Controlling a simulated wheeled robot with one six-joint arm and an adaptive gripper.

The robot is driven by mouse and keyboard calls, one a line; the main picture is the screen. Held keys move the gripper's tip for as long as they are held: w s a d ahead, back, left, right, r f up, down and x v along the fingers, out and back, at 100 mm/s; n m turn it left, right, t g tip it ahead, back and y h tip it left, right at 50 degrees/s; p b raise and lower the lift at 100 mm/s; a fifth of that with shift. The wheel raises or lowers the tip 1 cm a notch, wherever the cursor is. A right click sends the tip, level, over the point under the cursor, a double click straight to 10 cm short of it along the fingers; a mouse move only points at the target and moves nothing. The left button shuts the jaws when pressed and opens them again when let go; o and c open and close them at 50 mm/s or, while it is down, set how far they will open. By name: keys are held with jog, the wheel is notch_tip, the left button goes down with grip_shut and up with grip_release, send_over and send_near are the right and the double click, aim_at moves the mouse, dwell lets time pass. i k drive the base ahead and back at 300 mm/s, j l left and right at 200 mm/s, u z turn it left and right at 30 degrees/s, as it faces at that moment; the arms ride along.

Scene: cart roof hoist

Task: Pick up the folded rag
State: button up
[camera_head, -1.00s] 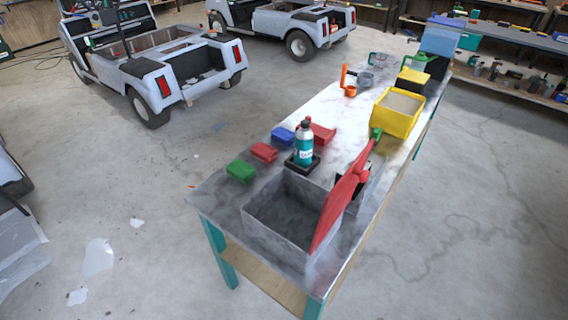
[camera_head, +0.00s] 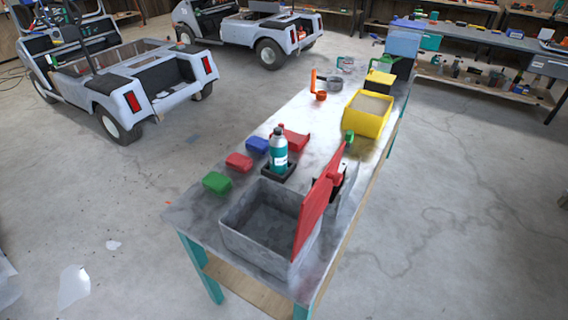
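Three small folded cloth-like pieces lie in a row on the left side of the long workbench (camera_head: 203,218): a green one (camera_head: 217,182), a red one (camera_head: 239,161) and a blue one (camera_head: 257,144). They look like folded rags, but I cannot tell which one the task means. Another red piece (camera_head: 295,139) lies behind a teal bottle with a grey cap (camera_head: 278,152), which stands upright in a small black tray (camera_head: 278,172). My gripper is not in view.
An open grey bin (camera_head: 256,238) with a raised red panel (camera_head: 318,208) beside it fills the bench's near end. A yellow bin (camera_head: 366,116) and an orange item (camera_head: 320,96) stand farther back. Carts (camera_head: 150,90) stand at the back left.

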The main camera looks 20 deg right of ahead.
aim_at(240, 162)
jog(key=i+j, duration=0.2)
jog(key=j, duration=0.25)
jog(key=i+j+z, duration=0.1)
jog(key=j, duration=0.35)
jog(key=i+j, duration=0.25)
jog(key=j, duration=0.25)
jog(key=i+j+z, duration=0.1)
jog(key=j, duration=0.35)
jog(key=i+j, duration=0.25)
jog(key=j, duration=0.25)
jog(key=i+j+z, duration=0.1)
jog(key=j, duration=0.35)
jog(key=i+j, duration=0.2)
jog(key=j, duration=0.3)
jog(key=i+j, duration=0.15)
jog(key=j, duration=0.35)
jog(key=z, duration=0.05)
